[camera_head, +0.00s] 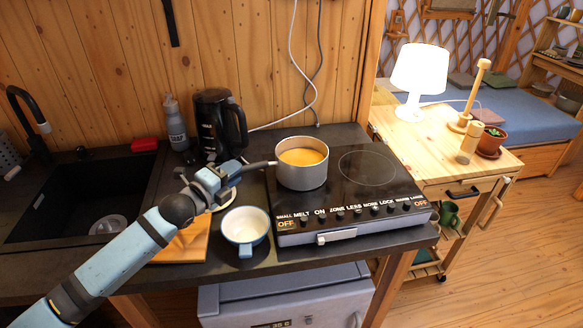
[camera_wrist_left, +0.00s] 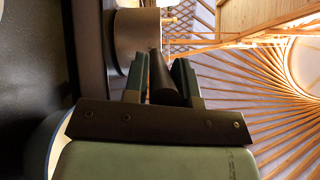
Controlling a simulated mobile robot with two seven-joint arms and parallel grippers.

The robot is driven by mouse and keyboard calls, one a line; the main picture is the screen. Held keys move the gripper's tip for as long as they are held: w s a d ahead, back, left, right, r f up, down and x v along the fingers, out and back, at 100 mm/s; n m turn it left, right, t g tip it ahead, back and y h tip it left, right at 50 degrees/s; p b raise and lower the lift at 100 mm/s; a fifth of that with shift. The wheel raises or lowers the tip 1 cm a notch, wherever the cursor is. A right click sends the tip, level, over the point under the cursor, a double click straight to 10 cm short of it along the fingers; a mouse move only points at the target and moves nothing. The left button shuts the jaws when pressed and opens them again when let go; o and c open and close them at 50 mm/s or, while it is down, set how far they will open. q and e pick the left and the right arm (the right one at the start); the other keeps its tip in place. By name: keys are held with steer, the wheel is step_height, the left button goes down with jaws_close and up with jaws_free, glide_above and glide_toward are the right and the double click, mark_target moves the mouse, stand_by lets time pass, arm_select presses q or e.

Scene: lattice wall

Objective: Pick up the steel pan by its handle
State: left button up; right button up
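The steel pan (camera_head: 301,174) stands upright on the left part of the hob and holds orange liquid. Its dark handle (camera_head: 258,165) points left over the counter. My left gripper (camera_head: 232,170) is at the free end of the handle. In the left wrist view the handle (camera_wrist_left: 163,82) lies between the two fingers of my left gripper (camera_wrist_left: 160,75), and part of the pan (camera_wrist_left: 136,38) shows beyond. The handle nearly fills the gap; whether both fingers press on it I cannot tell. My right gripper is not in view.
The hob (camera_head: 350,217) has a free right zone. A white-and-blue cup (camera_head: 246,225) stands close below my left gripper. A wooden board (camera_head: 183,245) lies under my forearm. A black kettle (camera_head: 212,125) and a grey bottle (camera_head: 175,125) stand behind. The sink (camera_head: 75,195) is left.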

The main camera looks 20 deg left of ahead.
arm_select(q)
jaws_close()
steer(key=shift+r, duration=0.1)
